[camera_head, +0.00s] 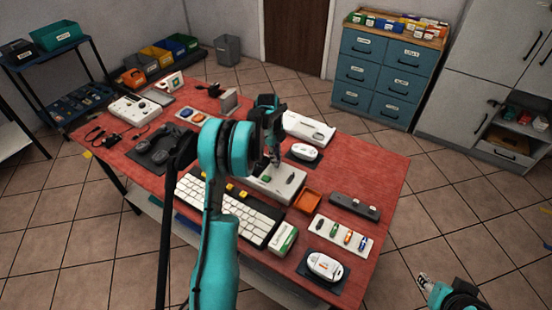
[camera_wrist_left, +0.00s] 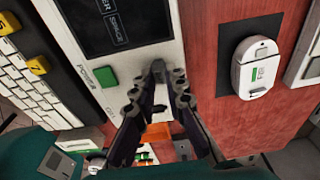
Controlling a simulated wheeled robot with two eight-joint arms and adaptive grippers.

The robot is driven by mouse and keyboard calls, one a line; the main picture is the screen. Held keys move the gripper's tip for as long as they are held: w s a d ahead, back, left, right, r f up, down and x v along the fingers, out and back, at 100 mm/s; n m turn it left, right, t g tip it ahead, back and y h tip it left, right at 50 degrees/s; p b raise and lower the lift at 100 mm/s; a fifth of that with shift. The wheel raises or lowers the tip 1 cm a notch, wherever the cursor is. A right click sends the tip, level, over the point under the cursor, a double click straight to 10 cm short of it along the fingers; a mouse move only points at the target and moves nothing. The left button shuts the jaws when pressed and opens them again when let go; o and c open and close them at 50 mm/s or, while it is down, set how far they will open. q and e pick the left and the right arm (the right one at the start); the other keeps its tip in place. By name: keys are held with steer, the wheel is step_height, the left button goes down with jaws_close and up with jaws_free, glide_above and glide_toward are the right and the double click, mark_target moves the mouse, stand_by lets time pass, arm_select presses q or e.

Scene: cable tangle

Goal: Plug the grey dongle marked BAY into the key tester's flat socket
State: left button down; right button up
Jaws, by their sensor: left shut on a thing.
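The key tester (camera_head: 262,190) is a pale box with a dark panel and a green button, near the table's middle. In the left wrist view its pale face (camera_wrist_left: 133,65) lies under my fingertips, with the green button to their left. My left gripper (camera_head: 275,160) points down over the tester. In the wrist view its fingers (camera_wrist_left: 160,88) are shut on a small dark grey dongle (camera_wrist_left: 158,70) at the tester's edge. The BAY marking and the socket are not visible, and I cannot tell whether the dongle is in it. My right gripper (camera_head: 425,284) is at the lower right, off the table.
A keyboard (camera_head: 228,207) lies left of the tester, and an orange tray (camera_head: 307,202) lies to its right. A white mat (camera_head: 328,238) holds several coloured sticks. A headset (camera_head: 155,150) lies at the left.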

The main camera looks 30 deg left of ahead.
arm_select(q)
steer(key=shift+f, duration=0.2)
steer(key=c, duration=1.5)
jaws_free()
steer(key=shift+r, duration=0.1)
step_height(320, 180, up, 12)
steer(key=a, duration=0.2)
steer(key=s+d+r+n+t, duration=0.1)
steer(key=s+d+r+n, duration=0.35)
steer(key=d, duration=0.25)
steer(key=s+d+r+n+t+y, duration=0.1)
steer(key=s+d+r+n+t, duration=0.1)
steer(key=s+d+r+n, duration=0.45)
steer(key=s+d+f+n+t, duration=0.1)
steer(key=s+d+f+n, duration=0.1)
steer(key=s, duration=0.3)
steer(key=s+d+f+n+t, duration=0.1)
steer(key=s+d+f+n, duration=0.1)
steer(key=s+d, duration=0.3)
steer(key=s+d+f+n+t, duration=0.2)
steer(key=s+d+f+n, duration=0.1)
steer(key=s, duration=0.3)
steer(key=shift+d, duration=0.3)
